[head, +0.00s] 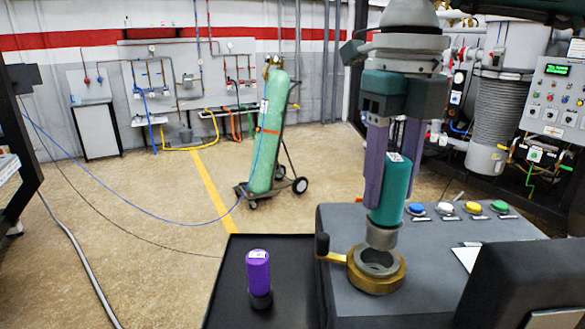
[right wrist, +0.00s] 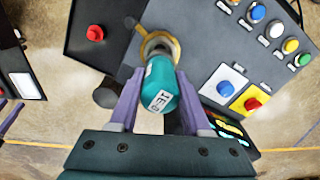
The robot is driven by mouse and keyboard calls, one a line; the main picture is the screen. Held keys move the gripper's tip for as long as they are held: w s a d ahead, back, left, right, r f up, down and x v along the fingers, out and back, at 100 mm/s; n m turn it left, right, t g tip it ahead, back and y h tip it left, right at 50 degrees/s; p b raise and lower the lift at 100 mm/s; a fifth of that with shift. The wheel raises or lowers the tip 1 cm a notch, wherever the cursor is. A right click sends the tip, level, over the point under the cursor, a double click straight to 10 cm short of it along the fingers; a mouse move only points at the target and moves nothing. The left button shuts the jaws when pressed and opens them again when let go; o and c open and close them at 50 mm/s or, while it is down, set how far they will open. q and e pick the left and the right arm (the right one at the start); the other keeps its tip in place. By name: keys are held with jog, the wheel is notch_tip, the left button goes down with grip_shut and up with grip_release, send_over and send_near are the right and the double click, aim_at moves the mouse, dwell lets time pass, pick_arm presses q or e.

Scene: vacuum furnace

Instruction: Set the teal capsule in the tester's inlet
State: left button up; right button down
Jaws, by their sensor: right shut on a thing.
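The teal capsule (head: 396,195) is upright, with a white label near its top and a grey lower end. My right gripper (head: 391,190) is shut on it, a purple finger on either side. The inlet (head: 377,268) is a brass ring with a grey open socket and a dark-knobbed handle pointing left. The capsule's lower end hangs just above the socket, seemingly apart from it. In the right wrist view the capsule (right wrist: 160,88) sits between the fingers and covers part of the brass ring (right wrist: 158,42). My left gripper is not clearly seen.
The grey tester (head: 335,300) carries a row of coloured buttons (head: 457,208) right of the inlet. A purple capsule (head: 258,272) stands on a black tray (head: 225,300) to the left. A dark panel (head: 530,270) rises at the front right. A green cylinder (head: 268,140) on a cart stands behind.

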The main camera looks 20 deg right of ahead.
aim_at(394, 156)
jog(key=shift+f+b, duration=1.65)
jog(key=shift+f, duration=1)
jog(key=shift+f+b, duration=0.15)
jog(key=shift+b, duration=0.2)
jog(key=shift+c, duration=1.4)
grip_release()
jog(key=shift+r+b, duration=0.3)
jog(key=shift+r, duration=0.2)
notch_tip(394, 156, up, 8)
jog(key=shift+f+b, duration=0.1)
jog(key=shift+b, duration=0.95)
jog(key=shift+r, duration=0.6)
